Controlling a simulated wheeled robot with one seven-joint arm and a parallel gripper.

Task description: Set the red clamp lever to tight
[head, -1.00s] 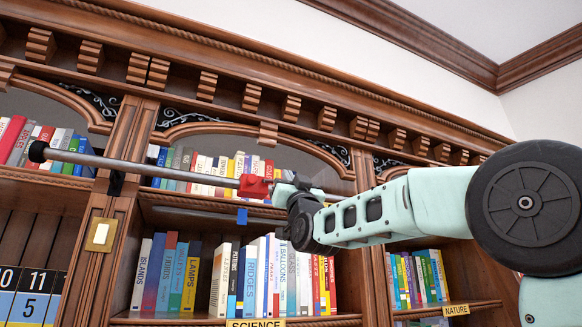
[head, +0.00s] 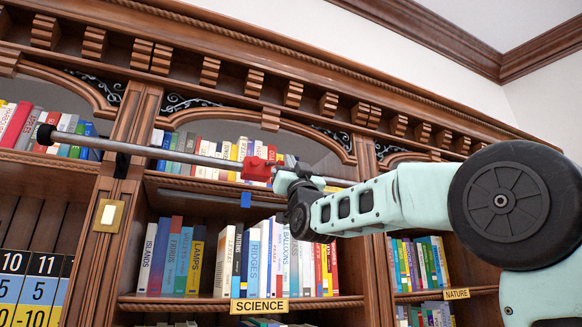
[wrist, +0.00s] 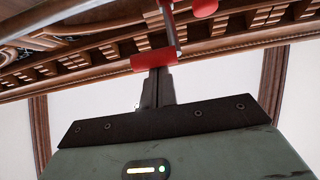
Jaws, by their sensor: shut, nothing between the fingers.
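The red clamp (head: 257,169) sits on a long grey rail in front of the upper bookshelf in the head view. In the wrist view, a red block (wrist: 153,62) lies just beyond my fingertips, with a grey bar rising from it and a second red piece (wrist: 205,8) at the top edge. My gripper (head: 283,175) is right beside the clamp in the head view. Its fingers (wrist: 153,72) are shut and appear to meet or nearly meet the red block; I cannot tell whether they touch. The lever's exact setting is unclear.
The rail (head: 190,157) runs across the bookcase, with a black end cap (head: 46,134) at left. Books fill the shelves (head: 330,300) behind my arm. A brass switch plate (head: 109,215) is on the left upright.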

